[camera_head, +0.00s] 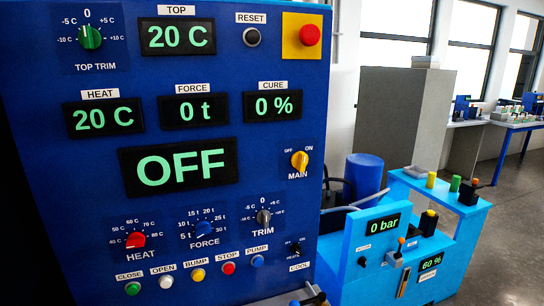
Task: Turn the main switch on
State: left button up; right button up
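The main switch (300,161) is a yellow rotary knob at the right of the blue control panel (262,195). It has OFF marked at its upper left, ON at its upper right and MAIN below. Its exact pointing is too small to read surely. The large display (180,166) beside it reads OFF in green. Nothing touches or covers the knob. Neither of my grippers can be made out for sure. A small grey and black part (312,297) is cut off at the bottom edge, and I cannot tell whether it is mine.
A red emergency button (309,35) on a yellow plate sits above the switch. A light-blue machine (450,249) with a 0 bar display stands at right. The space before the panel looks clear.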

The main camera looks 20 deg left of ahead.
aim_at(299, 160)
jog(key=i+l+u, duration=0.25)
jog(key=u, duration=0.2)
jog(key=i+l+u, duration=0.25)
jog(key=l+u, duration=0.2)
jog(key=i+l+u, duration=0.2)
jog(key=l+u, duration=0.65)
jog(key=i+l+u, duration=0.1)
jog(key=l+u, duration=0.35)
jog(key=k+l+u, duration=0.1)
jog(key=l+u, duration=0.35)
jog(key=k+l+u, duration=0.15)
jog(key=l+u, duration=0.3)
jog(key=l, duration=0.15)
